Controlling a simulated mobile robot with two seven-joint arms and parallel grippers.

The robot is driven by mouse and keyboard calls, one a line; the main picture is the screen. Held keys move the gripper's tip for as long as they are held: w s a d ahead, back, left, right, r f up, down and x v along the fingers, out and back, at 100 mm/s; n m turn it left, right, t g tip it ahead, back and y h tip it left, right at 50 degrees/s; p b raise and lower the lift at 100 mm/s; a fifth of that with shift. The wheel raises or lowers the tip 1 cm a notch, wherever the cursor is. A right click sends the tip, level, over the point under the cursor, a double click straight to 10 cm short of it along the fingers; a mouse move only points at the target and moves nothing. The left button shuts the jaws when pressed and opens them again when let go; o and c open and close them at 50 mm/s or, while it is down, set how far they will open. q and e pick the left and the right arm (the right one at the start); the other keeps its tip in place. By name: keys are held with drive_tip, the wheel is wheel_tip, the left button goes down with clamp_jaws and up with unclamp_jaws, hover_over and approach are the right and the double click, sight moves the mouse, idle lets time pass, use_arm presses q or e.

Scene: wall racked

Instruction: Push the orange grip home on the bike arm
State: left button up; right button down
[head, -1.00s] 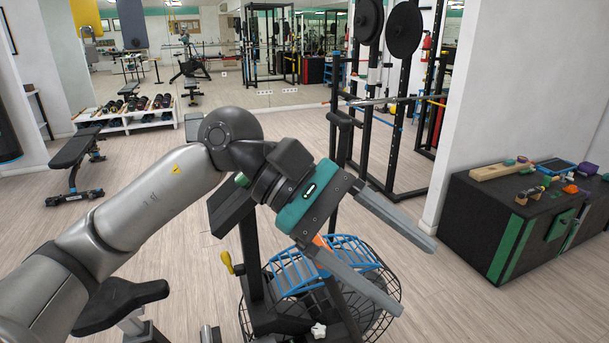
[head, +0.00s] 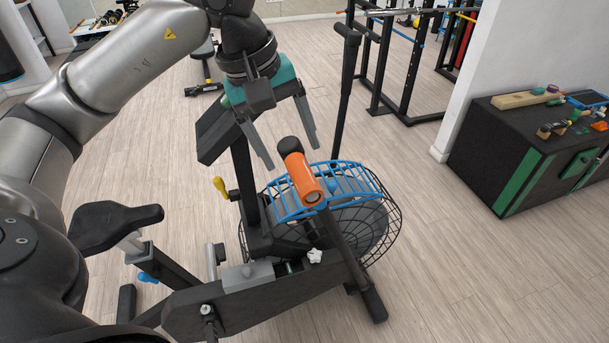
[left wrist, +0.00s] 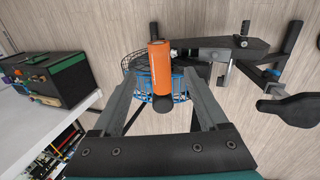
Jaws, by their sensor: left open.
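The orange grip (head: 303,180) is a short cylinder at the upper end of a black bike arm (head: 344,248). A rounded black end (head: 289,146) shows beyond the grip's far side, and a dark ring shows in its near face. My left gripper (head: 292,156) is open above the grip, its fingertips on either side of the black end. In the left wrist view the orange grip (left wrist: 160,68) lies between the two fingers (left wrist: 160,78), with gaps on both sides. Whether the grip is fully seated cannot be told. My right gripper is not in view.
The bike has a wire-caged wheel with a blue rack (head: 345,178), a black seat (head: 115,222), a yellow knob (head: 220,186) and a second upright arm (head: 346,90). A black cabinet (head: 490,160) with small items stands right. Floor right of the bike is clear.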

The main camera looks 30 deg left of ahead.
sight(305, 182)
use_arm(q)
drive_tip(key=x, duration=0.9)
drive_tip(key=shift+f, duration=0.2)
clamp_jaws()
drive_tip(key=shift+w, duration=0.1)
idle(0.4)
drive_tip(key=shift+t+h+b, duration=0.6)
drive_tip(key=shift+b, duration=1.65)
drive_tip(key=shift+r, duration=0.1)
drive_tip(key=shift+o, duration=0.5)
unclamp_jaws()
